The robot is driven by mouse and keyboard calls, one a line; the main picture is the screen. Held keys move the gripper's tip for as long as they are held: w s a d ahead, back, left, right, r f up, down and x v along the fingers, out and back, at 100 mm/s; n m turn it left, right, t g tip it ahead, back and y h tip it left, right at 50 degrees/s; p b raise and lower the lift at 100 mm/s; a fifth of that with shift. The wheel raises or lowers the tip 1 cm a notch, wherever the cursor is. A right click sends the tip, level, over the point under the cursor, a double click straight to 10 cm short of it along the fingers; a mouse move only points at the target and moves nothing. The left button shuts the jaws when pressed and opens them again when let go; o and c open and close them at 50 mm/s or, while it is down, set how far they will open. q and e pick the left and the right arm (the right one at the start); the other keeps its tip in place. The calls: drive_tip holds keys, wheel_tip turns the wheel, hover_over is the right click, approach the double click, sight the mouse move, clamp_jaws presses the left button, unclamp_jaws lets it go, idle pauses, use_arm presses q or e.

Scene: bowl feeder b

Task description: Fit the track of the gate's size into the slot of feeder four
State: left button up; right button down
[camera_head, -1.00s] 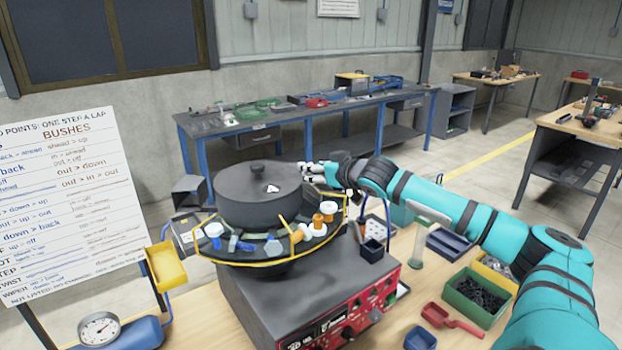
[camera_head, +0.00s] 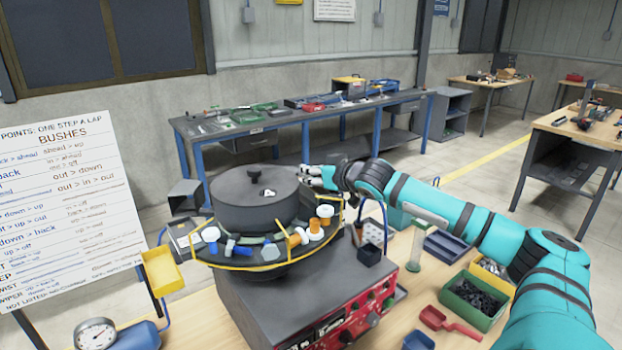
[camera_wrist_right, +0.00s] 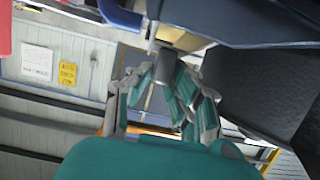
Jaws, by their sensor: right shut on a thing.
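The bowl feeder has a dark round bowl (camera_head: 255,205) with a lidded top, on a grey box with a red front panel (camera_head: 350,318). A yellow-edged track ring (camera_head: 232,266) runs around the bowl and carries white, blue and orange parts. My right gripper (camera_head: 308,173) is at the far right side of the bowl, by its rim. In the right wrist view its fingers (camera_wrist_right: 165,80) are shut on a small grey piece (camera_wrist_right: 166,66). I cannot tell whether this is a track or part of the feeder. No slot or gate can be made out clearly. My left gripper is not in view.
A sign headed BUSHES (camera_head: 65,205) stands at left, beside a yellow tray (camera_head: 162,272) and a dial gauge (camera_head: 96,334). A green bin of dark parts (camera_head: 473,300), a red scoop (camera_head: 447,322) and a blue bin (camera_head: 445,247) are at right. Bare wood shows between them.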

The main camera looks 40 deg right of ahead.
wheel_tip(320, 180, up, 10)
drive_tip(key=shift+f, duration=0.2)
drive_tip(key=shift+w+f+g, duration=0.1)
drive_tip(key=shift+f+g, duration=0.2)
drive_tip(key=shift+f, duration=0.95)
drive_tip(key=shift+g, duration=0.6)
drive_tip(key=shift+w+f+p, duration=0.15)
drive_tip(key=shift+f+p, duration=0.4)
drive_tip(key=shift+f, duration=1.9)
drive_tip(key=shift+p, duration=0.7)
drive_tip(key=shift+f+b, duration=0.8)
drive_tip(key=shift+f, duration=0.7)
drive_tip(key=c, duration=1.1)
unclamp_jaws()
drive_tip(key=shift+c, duration=0.2)
drive_tip(key=shift+f, duration=0.1)
